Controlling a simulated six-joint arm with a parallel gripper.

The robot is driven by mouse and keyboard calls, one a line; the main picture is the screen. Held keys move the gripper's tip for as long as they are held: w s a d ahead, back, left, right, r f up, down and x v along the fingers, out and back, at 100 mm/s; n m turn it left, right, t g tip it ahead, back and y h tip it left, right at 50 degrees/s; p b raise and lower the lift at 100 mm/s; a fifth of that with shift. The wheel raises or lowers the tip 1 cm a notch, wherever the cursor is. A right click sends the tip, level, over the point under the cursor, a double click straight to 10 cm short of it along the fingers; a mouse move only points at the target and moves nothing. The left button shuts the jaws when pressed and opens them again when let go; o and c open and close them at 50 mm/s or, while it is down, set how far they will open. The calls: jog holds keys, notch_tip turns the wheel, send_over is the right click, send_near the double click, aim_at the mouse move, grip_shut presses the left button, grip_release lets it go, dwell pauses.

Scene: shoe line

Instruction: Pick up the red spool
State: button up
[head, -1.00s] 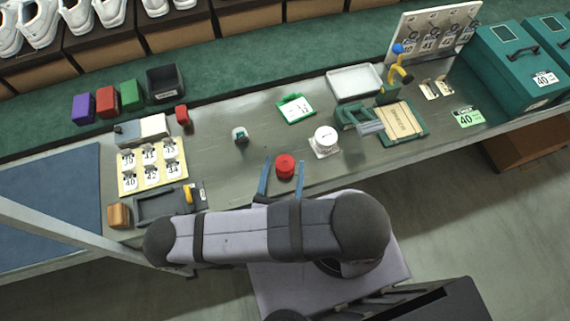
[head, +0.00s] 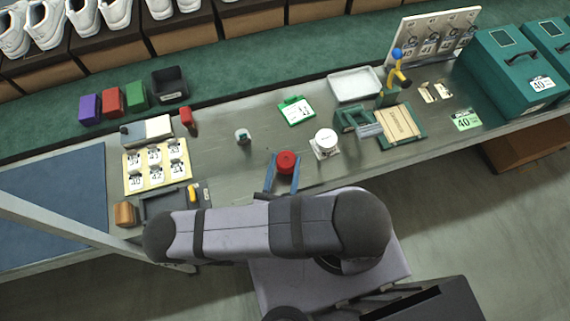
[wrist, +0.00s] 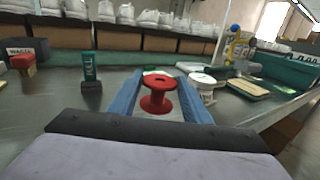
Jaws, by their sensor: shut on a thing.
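The red spool (head: 286,161) stands upright near the front edge of the grey bench, between the two blue fingers of my gripper (head: 284,168). In the wrist view the red spool (wrist: 159,95) is between the fingertips of my gripper (wrist: 158,90), with its top flange, narrow core and lower flange showing. My gripper is shut on the spool. I cannot tell whether the spool's base touches the bench.
A white spool (head: 326,139) on a small pale pad stands close to the right. A green-framed card (head: 297,110) lies behind. The bench between these is clear.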

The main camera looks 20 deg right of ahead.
aim_at(285, 165)
notch_tip(285, 165, up, 7)
jog(key=p, duration=0.4)
jog(key=shift+f+p, duration=0.2)
jog(key=shift+p, duration=0.1)
